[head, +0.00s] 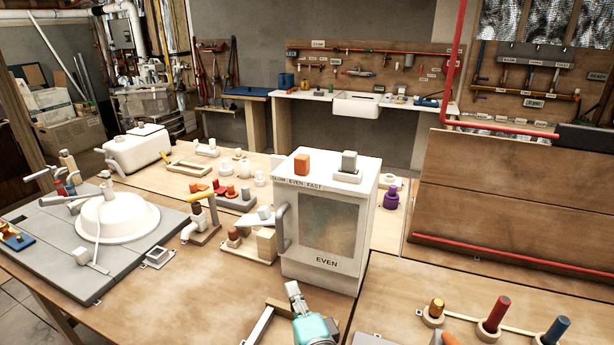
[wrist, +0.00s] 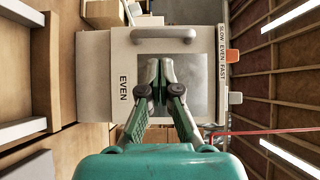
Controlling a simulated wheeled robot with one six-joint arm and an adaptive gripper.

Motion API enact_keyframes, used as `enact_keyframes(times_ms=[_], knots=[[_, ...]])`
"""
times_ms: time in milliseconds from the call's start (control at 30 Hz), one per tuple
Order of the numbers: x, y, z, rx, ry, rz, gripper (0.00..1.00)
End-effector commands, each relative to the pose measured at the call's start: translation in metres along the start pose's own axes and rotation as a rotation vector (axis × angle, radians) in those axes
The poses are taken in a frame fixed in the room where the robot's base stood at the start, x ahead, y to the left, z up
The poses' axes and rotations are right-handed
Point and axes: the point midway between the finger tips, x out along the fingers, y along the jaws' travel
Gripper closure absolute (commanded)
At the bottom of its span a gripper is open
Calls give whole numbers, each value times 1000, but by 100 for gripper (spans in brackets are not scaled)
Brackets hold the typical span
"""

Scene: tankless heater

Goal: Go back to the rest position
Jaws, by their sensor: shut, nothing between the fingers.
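My gripper (head: 293,288) is low in the middle of the head view, in front of the white heater box (head: 300,248). In the wrist view its two fingers (wrist: 160,75) are together with nothing between them, pointing at the box door. The box (wrist: 93,80) appears turned sideways there, with its grey window (wrist: 195,88) partly hidden behind the fingers. The door handle (wrist: 163,33) is clear of the fingers. The door looks closed. The gap between fingertips and door is hard to tell.
An orange block (head: 302,165) and a grey block (head: 348,162) stand on the box. A wooden frame (head: 262,325) lies close left of my gripper. Upright coloured pegs (head: 495,313) stand at the right. A white dome (head: 118,218) sits on a grey board at the left.

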Motion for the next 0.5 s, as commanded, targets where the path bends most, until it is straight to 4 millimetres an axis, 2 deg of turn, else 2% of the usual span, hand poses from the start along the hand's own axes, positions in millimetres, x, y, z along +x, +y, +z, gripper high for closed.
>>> enact_keyframes(times_ms=[167,300,500], knots=[[-37,43,-19,-125,27,35,100],[-79,80,-36,-270,51,67,100],[-144,122,-55,-474,80,118,100]])
